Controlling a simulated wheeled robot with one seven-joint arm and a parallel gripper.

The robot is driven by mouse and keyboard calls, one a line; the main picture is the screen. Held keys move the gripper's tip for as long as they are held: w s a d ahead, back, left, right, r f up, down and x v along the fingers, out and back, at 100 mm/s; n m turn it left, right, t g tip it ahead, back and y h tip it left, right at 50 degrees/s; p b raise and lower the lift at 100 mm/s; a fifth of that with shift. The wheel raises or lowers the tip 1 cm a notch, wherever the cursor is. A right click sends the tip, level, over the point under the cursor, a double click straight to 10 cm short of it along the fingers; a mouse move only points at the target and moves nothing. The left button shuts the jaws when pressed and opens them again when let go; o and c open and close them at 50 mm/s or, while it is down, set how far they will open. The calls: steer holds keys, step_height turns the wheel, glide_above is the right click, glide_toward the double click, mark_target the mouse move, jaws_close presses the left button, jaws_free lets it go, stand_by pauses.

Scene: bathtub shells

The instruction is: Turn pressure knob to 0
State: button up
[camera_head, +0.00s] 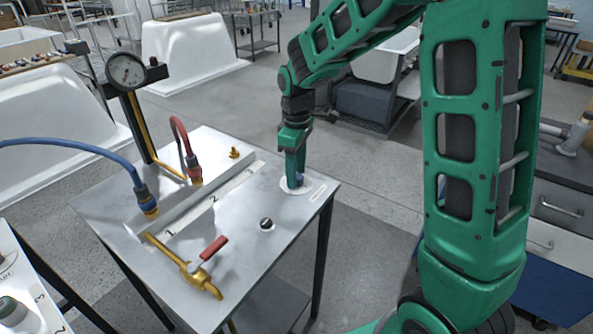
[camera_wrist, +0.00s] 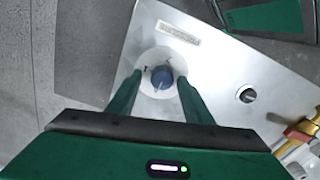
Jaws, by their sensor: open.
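The pressure knob (camera_wrist: 161,77) is blue with a pale pointer and sits on a round white dial plate on the metal table. In the wrist view its pointer is directed toward the lower left; the dial marks are too small to read. My gripper (camera_wrist: 160,80) is open, with one green finger on each side of the knob; I cannot tell whether they touch it. In the head view my gripper (camera_head: 293,182) points down over the white dial plate (camera_head: 298,187) and hides most of the knob. A round pressure gauge (camera_head: 126,71) stands on a post at the table's back left.
A small black knob (camera_head: 266,224) is beside the dial plate on the table (camera_head: 240,240). A brass valve with a red handle (camera_head: 208,252) is at the front. Blue (camera_head: 85,148) and red (camera_head: 182,140) hoses rise at the left. White tub shells (camera_head: 195,50) stand behind.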

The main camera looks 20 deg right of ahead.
step_height(320, 180, up, 10)
steer(key=shift+r, duration=0.25)
steer(key=shift+d, duration=0.15)
stand_by(0.4)
steer(key=s+d+r+m, duration=0.1)
steer(key=s+d+m, duration=0.4)
steer(key=s+d, duration=0.35)
steer(key=s+d+f+m, duration=0.1)
steer(key=s+d+m, duration=0.2)
steer(key=s, duration=0.4)
steer(key=s+d+f+m, duration=0.2)
steer(key=s+d+m, duration=0.1)
steer(key=s, duration=0.5)
steer(key=s+d+f+m, duration=0.1)
steer(key=s+d+m, duration=0.2)
steer(key=s+m, duration=0.2)
steer(key=s, duration=0.3)
steer(key=shift+d+f, duration=0.2)
steer(key=shift+f, duration=0.05)
